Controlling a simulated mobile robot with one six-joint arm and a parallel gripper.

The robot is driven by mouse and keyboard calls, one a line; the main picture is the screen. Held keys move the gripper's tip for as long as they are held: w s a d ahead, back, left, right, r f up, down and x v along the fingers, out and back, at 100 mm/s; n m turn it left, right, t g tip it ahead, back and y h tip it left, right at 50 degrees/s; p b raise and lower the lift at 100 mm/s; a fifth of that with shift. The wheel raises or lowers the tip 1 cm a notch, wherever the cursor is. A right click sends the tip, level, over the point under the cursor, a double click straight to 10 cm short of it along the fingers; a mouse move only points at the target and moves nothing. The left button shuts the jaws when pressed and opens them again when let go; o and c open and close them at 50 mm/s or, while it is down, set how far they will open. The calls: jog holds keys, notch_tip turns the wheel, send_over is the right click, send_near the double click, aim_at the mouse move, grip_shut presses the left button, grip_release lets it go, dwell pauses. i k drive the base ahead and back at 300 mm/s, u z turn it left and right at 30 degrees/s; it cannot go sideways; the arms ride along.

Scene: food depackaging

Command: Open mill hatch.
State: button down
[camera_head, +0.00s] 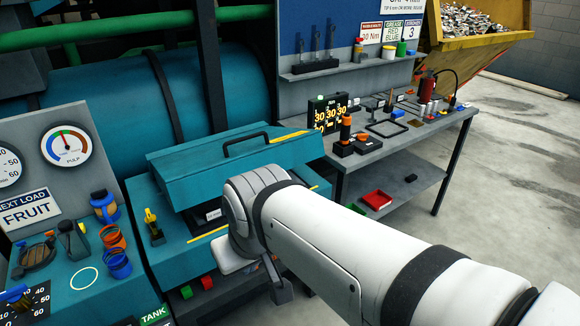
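The mill hatch is a teal lid (190,167) with a black bar handle (246,142) on top, in the centre of the head view. Below the lid's front edge is a dark gap with a small label (213,214); I cannot tell how far the lid is raised. The teal mill housing (180,262) lies below it, with yellow strips along its edge. My white arm reaches in from the lower right and covers part of the housing's front. My gripper (279,290) is mostly hidden behind the arm, low in front of the housing and apart from the handle. Its opening cannot be made out.
A grey bench (400,140) with tools stands right of the mill. Left is a teal console (85,290) with orange and blue cups and gauges behind. Red and green blocks (207,282) sit low under the housing. A yellow skip (490,40) stands at the back right.

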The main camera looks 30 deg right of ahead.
aim_at(193, 176)
jog(key=i, duration=1)
jog(key=z, duration=0.05)
